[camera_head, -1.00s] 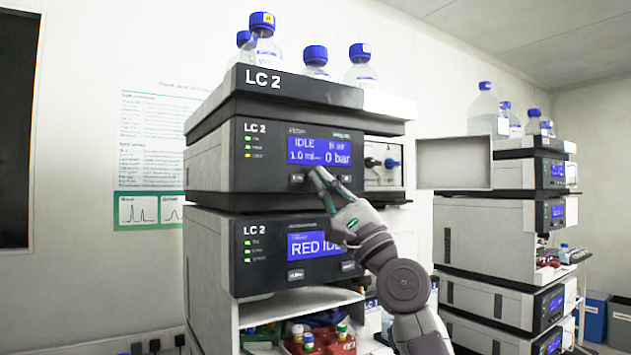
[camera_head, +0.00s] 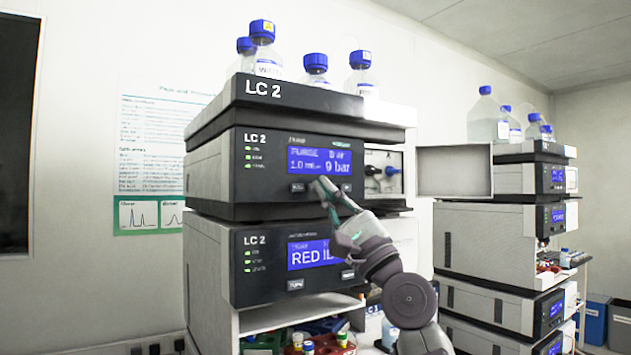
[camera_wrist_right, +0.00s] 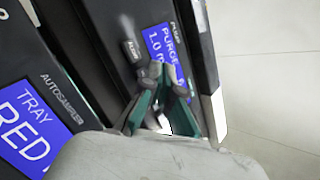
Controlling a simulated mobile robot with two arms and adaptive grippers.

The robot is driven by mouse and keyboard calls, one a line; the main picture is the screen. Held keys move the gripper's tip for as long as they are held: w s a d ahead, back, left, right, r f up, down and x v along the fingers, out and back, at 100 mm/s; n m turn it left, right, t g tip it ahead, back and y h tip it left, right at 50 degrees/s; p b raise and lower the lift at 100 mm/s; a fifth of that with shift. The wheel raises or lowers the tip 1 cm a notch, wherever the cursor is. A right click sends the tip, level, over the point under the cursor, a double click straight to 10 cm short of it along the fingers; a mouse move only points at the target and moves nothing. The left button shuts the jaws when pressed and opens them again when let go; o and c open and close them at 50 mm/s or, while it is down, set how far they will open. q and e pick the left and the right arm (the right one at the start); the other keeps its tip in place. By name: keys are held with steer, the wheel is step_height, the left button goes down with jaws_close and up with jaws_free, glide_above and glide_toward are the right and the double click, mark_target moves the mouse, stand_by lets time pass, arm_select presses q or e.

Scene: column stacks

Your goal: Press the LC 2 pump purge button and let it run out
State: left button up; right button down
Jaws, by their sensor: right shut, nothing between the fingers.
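The LC 2 pump module (camera_head: 225,180) is the upper dark-fronted unit of the near stack. Its blue display (camera_head: 319,160) reads PURGE, 1.0 mL/min and 9 bar. The display also shows partly in the right wrist view (camera_wrist_right: 166,48). My right gripper (camera_head: 321,184) is shut and empty, its fingertips at the button row just below the display. One button (camera_head: 301,187) shows left of the fingertips and another (camera_head: 346,187) right of them. The fingers hide what lies between, and contact cannot be told. The green status lights (camera_head: 248,157) are lit. My left gripper is out of view.
The LC 2 autosampler (camera_head: 262,265) sits below, its display reading RED. Capped bottles (camera_head: 263,45) stand on top. Vials in racks (camera_head: 325,343) lie under the autosampler. A second stack (camera_head: 500,220) stands to the right.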

steer(key=shift+s+d, duration=0.15)
steer(key=shift+s, duration=0.05)
steer(key=s+d+p, duration=0.1)
steer(key=s+p, duration=0.1)
steer(key=s+d+p, duration=0.2)
steer(key=shift+p, duration=0.3)
stand_by(0.3)
stand_by(0.5)
